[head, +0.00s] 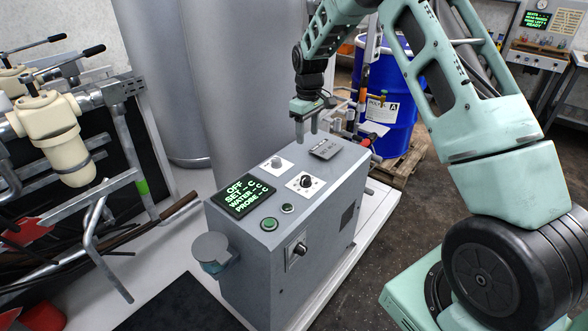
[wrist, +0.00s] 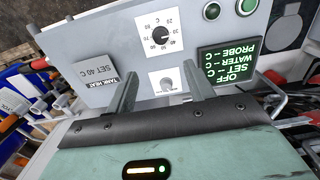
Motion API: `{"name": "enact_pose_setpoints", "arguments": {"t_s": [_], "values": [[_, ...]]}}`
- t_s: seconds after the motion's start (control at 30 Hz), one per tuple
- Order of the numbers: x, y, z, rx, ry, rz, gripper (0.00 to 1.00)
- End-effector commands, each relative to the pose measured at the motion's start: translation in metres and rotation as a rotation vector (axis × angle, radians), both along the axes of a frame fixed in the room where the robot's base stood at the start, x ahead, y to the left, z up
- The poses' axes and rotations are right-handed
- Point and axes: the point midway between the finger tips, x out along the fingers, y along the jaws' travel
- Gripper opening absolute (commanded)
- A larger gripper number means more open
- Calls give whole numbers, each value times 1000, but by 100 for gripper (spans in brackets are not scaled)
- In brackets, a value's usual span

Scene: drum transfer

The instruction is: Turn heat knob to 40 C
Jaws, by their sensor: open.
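The heat knob (head: 305,182) is a small black dial on a white scale plate on top of the grey control box (head: 325,195). It also shows in the wrist view (wrist: 160,38), with numbers around it; its exact setting is too small to read surely. The display (head: 243,195) reads OFF, with dashes for SET, WATER and PROBE. A plate (wrist: 98,66) reads "TANK HEAT" and "SET 40 C". My gripper (head: 306,135) is open and empty above the box's far part, apart from the heat knob. In the wrist view its fingers (wrist: 162,75) point toward the panel.
A second, grey knob (head: 276,162) on a white plate lies near the heat knob. Green buttons (head: 269,224) sit by the display, and another knob (head: 297,250) is on the box's side. A blue drum (head: 388,95) on a pallet stands behind; a grey column (head: 250,70) rises behind the box.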

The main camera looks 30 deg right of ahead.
Motion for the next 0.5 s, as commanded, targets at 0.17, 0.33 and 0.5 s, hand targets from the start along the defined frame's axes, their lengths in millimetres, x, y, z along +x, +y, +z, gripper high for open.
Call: {"name": "enact_pose_setpoints", "arguments": {"t_s": [0.17,0.33,0.5], "values": [[-1,1,-23,1,6,1,53],[-2,2,-57,2,6,0,53],[-2,2,-92,1,5,0,53]]}}
